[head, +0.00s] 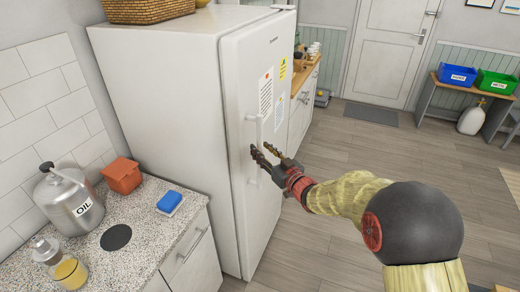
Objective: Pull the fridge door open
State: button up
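The tall white fridge (165,85) stands past the end of the counter. Its door (247,75) faces right, bears paper notes and looks closed. A vertical white handle (259,130) runs along the middle of the door. My gripper (261,153) is at the handle's height, with its dark fingers spread apart around or just beside the handle's lower part. I cannot tell whether the fingers touch the handle. The lower end of the handle is partly hidden by the fingers.
A speckled counter (150,225) at lower left holds an oil canister (70,200), an orange pot (122,176), a blue sponge (169,202) and a glass bottle (65,265). A wicker basket (148,10) sits on the fridge. The wooden floor (330,235) right of the fridge is clear.

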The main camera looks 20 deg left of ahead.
jog(key=shift+x, duration=1.05)
jog(key=shift+d, duration=0.1)
jog(key=shift+c, duration=1.2)
grip_shut()
